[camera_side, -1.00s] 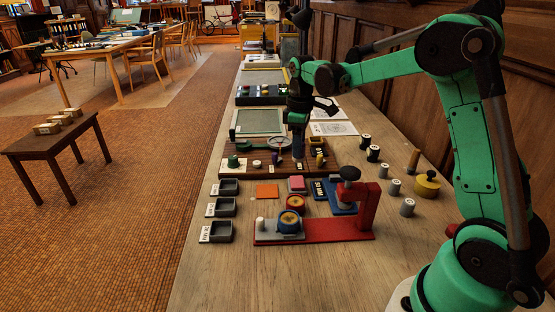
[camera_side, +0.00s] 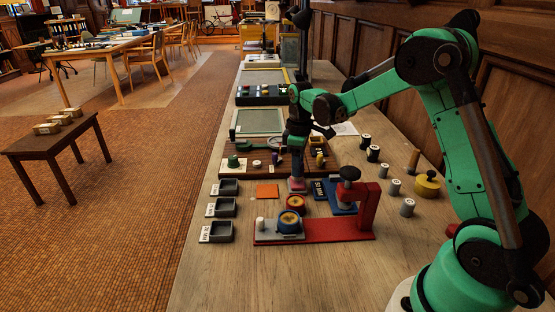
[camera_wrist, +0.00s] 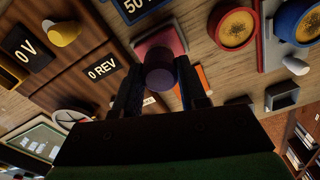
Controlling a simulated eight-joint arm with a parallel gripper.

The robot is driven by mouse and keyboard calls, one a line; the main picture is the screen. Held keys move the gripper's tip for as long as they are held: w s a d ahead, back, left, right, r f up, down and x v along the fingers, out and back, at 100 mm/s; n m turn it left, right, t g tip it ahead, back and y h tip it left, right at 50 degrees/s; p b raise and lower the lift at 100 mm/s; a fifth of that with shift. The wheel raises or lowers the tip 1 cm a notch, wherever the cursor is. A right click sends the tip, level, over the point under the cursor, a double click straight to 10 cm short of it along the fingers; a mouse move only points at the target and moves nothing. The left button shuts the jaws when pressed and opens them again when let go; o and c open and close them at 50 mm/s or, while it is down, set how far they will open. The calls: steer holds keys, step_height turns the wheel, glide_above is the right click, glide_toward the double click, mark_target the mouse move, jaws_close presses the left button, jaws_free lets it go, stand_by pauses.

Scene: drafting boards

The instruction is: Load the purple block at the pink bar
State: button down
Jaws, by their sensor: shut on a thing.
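The purple block (camera_wrist: 160,74) is a dark, rounded piece between the two fingers of my gripper (camera_wrist: 160,88) in the wrist view. My gripper is shut on it. In the side view my gripper (camera_side: 297,170) points straight down over a small pink square piece (camera_side: 297,190) on the bench. The pink piece also shows in the wrist view (camera_wrist: 158,40), just beyond the purple block, with a greyish edge. The block's lower end is at or very near the pink piece; I cannot tell whether they touch. In the side view the fingers largely hide the block.
A red press stand (camera_side: 340,228) with a black knob is in front. A blue base (camera_side: 342,208), red and blue round cups, an orange square (camera_side: 267,191) and small dark trays (camera_side: 221,207) surround it. A brown board (camera_side: 265,165) lies behind. Grey weights stand at right.

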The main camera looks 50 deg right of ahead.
steer(key=shift+f, duration=0.55)
stand_by(1.5)
steer(key=shift+r, duration=3.55)
